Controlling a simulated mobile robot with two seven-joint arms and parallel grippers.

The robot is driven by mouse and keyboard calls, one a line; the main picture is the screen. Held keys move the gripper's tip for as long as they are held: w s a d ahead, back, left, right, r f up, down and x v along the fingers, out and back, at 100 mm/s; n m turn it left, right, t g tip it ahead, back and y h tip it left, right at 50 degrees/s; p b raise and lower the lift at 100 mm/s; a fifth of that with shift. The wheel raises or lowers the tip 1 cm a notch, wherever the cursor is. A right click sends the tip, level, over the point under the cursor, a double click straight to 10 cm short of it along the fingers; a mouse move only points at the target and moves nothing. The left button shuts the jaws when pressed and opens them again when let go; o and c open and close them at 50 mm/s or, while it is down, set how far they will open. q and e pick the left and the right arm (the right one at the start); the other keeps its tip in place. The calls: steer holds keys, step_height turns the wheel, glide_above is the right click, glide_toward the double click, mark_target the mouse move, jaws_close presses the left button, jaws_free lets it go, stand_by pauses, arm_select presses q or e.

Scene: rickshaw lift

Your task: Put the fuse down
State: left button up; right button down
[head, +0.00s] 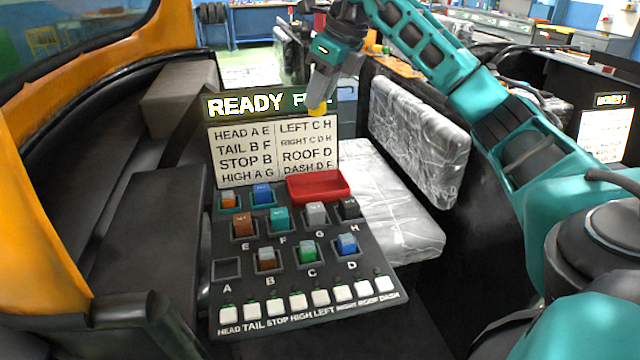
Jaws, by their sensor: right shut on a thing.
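My right gripper (319,98) comes down from the top of the head view and is shut on a small yellow fuse (317,108). It holds the fuse in the air in front of the display and the card's upper edge. Below is a dark fuse panel (330,262) with lettered sockets. Socket A (227,268) looks empty. The other lettered sockets, B to H, hold coloured fuses. Two more fuses, one orange (228,201) and one blue (262,193), sit at the panel's top left. A red tray (318,187) at its top right looks empty. My left gripper is not in view.
A lit display (245,104) reads "READY", with the rest partly covered by the gripper. A white lettered card (245,150) stands below it. A row of white switches (320,297) lines the panel's front. Wrapped seats (420,135) stand at right, and an orange frame (60,160) at left.

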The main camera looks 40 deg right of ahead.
step_height(320, 180, down, 13)
steer(key=shift+r+b, duration=0.2)
steer(key=shift+b, duration=1)
steer(key=shift+f, duration=0.45)
step_height(320, 180, down, 4)
steer(key=shift+r+b, duration=0.25)
steer(key=shift+b, duration=0.15)
steer(key=shift+f, duration=0.3)
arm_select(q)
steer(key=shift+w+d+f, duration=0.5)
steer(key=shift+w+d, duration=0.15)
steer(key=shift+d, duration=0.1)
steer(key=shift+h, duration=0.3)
